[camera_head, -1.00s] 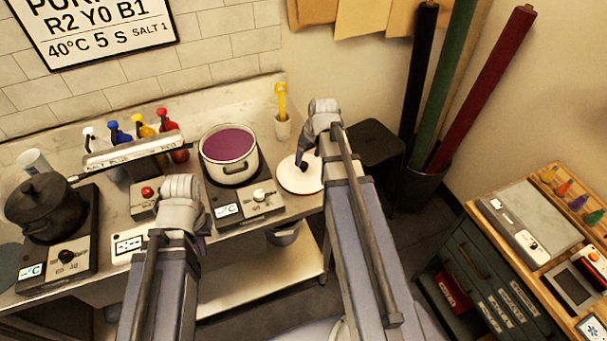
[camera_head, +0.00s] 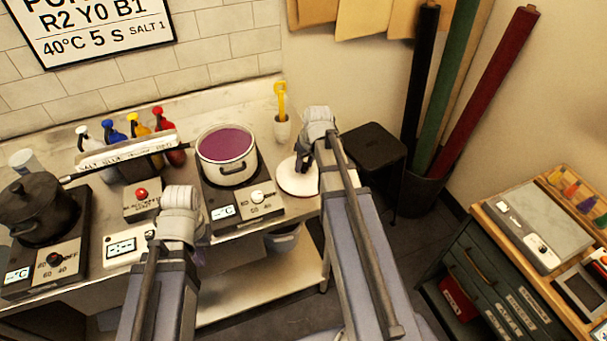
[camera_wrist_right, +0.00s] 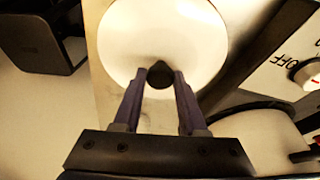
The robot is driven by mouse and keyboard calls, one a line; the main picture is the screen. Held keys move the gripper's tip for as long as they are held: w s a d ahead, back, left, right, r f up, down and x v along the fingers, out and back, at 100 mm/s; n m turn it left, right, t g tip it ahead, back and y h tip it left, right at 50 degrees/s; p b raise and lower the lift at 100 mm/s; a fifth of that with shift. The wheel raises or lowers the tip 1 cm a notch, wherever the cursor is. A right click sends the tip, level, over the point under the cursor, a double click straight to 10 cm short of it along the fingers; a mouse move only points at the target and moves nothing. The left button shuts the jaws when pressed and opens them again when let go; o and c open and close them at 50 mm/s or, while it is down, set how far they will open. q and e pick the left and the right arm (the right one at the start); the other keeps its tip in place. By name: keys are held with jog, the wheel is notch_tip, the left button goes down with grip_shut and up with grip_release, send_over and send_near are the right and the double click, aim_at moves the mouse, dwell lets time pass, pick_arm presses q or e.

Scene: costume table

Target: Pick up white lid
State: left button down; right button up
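The white lid (camera_head: 285,178) is a round disc with a dark knob, near the right end of the metal counter, to the right of the white pot. In the right wrist view the lid (camera_wrist_right: 125,40) fills the upper middle, its black knob (camera_wrist_right: 159,76) between my fingertips. My right gripper (camera_head: 304,165) is over the lid; in the wrist view its two fingers (camera_wrist_right: 160,82) sit close against both sides of the knob and look shut on it. Whether the lid is clear of the counter cannot be told. My left gripper (camera_head: 197,256) hangs at the counter's front; its fingers are mostly hidden.
The white pot (camera_head: 243,178) with purple liquid stands on a hot plate (camera_head: 226,213) left of the lid. A cup (camera_head: 282,131) with a yellow tool is behind it. A black stool (camera_head: 372,146) is to the right. A dark pot (camera_head: 35,210) stands far left.

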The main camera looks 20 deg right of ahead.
grip_shut()
dwell(0.9)
